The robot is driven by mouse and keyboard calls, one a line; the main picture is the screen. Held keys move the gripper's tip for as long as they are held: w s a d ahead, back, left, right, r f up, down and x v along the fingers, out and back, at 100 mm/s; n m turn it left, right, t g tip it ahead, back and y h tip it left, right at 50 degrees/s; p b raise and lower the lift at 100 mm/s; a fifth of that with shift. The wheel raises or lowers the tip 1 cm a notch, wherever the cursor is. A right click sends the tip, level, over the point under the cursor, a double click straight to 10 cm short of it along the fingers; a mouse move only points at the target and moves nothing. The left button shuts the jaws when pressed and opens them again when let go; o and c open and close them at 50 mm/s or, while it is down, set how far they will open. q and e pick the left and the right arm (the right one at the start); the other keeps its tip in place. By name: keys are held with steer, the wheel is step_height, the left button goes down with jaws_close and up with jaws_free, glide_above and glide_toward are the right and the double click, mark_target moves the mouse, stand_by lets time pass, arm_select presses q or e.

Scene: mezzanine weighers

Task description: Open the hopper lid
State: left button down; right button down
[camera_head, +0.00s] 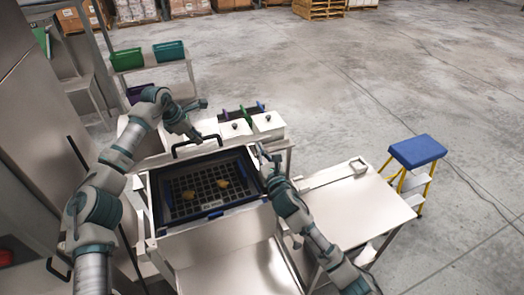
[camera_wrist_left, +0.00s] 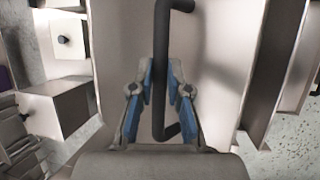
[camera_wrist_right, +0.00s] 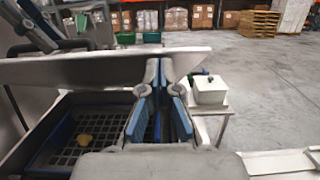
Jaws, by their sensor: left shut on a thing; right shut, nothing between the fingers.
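The hopper (camera_head: 148,215) stands open in front of me.
A steel table (camera_head: 350,212) is on the right, with a blue-topped yellow step stool (camera_head: 418,150) beyond it. White lidded containers (camera_head: 268,124) stand behind the hopper. A rack with green and teal bins (camera_head: 169,51) is at the back left. Open floor lies at the right.

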steer(key=shift+w+a+r, duration=0.1)
steer(key=shift+w+r, duration=0.5)
steer(key=shift+r, duration=0.3)
steer(key=shift+w+r, duration=0.2)
steer(key=shift+w, duration=0.1)
